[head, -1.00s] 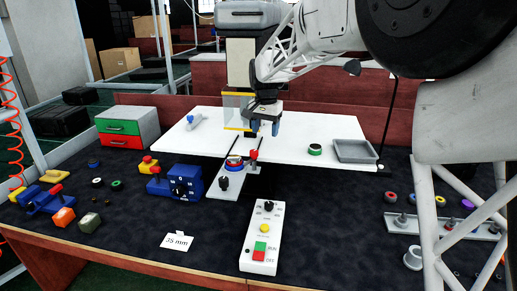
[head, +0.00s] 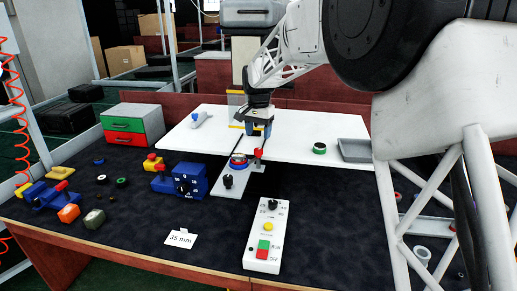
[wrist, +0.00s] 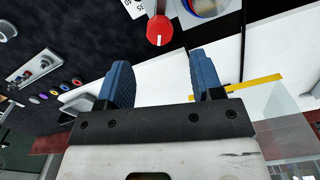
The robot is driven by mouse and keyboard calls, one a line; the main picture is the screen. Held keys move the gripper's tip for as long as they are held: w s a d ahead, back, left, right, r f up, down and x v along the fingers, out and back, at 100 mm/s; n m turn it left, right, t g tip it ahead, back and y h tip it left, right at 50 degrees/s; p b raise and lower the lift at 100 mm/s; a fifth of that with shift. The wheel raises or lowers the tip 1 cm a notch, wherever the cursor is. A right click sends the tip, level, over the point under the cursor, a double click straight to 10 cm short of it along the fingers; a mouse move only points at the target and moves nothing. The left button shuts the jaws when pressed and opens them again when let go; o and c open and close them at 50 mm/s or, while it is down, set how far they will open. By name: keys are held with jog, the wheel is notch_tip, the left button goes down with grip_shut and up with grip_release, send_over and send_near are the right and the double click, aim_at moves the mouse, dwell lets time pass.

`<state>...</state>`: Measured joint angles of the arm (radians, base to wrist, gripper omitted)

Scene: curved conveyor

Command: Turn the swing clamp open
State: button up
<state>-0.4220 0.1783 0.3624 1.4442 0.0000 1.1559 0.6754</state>
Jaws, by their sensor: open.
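The swing clamp appears as a red knob (head: 258,153) on a grey fixture plate (head: 225,191), beside a round blue-and-red part (head: 239,161). Its red end also shows in the wrist view (wrist: 159,30), beyond the fingertips and roughly between them. The round part is partly cut off at the top of the wrist view (wrist: 203,6). My gripper (head: 258,130) hangs just above and behind the red knob. Its blue fingers are open in the wrist view (wrist: 160,70), with nothing between them. I see no contact with the knob.
A black knob (head: 228,180) stands at the plate's front. A blue block with a dial (head: 188,180) is to the left. A white control box (head: 266,236) stands in front. A grey tray (head: 354,150) and green-ringed part (head: 319,148) lie to the right on the white surface.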

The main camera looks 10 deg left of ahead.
aim_at(258, 149)
jog(key=shift+f, duration=3.4)
jog(key=c, duration=0.9)
